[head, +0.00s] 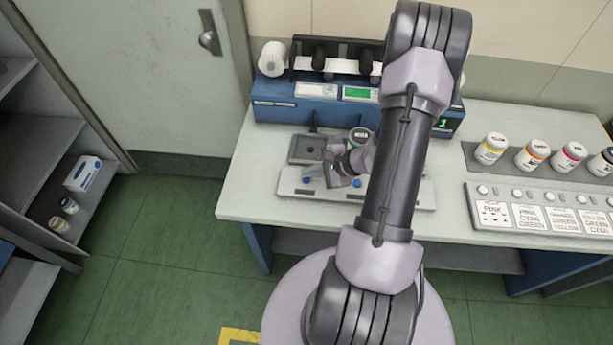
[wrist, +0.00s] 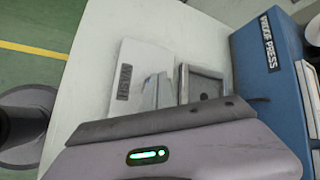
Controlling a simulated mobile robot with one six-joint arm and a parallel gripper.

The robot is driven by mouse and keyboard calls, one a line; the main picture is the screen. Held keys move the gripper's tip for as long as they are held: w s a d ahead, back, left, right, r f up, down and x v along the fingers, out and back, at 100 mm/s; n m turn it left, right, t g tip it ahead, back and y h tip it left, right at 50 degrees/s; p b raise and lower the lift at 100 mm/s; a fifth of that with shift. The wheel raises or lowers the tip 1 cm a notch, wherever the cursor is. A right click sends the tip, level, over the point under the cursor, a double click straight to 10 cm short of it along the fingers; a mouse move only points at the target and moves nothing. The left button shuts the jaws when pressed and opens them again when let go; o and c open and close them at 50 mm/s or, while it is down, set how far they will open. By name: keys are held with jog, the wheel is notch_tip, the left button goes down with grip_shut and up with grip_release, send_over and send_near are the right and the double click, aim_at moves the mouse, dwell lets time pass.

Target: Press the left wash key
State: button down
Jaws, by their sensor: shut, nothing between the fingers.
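The wash unit is a pale, low base (head: 300,193) at the front left of the table. In the head view it has a blue key (head: 306,181) at the left and another blue key (head: 357,183) further right. The left one is the left wash key. My gripper (head: 326,174) is shut and empty, low over the unit, close to the left key and between the two. I cannot tell whether it touches the key.
A blue proof press (head: 290,112) stands behind; it fills the right of the wrist view (wrist: 262,75). A dark square tray (head: 308,148) and a jar (head: 359,136) sit behind the unit. Ink jars (head: 491,149) and labelled cards (head: 495,215) are at right.

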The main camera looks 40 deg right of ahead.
aim_at(309, 179)
jog(key=shift+r, duration=0.55)
jog(key=shift+r, duration=0.1)
jog(key=shift+r+p, duration=1.55)
jog(key=shift+r, duration=0.85)
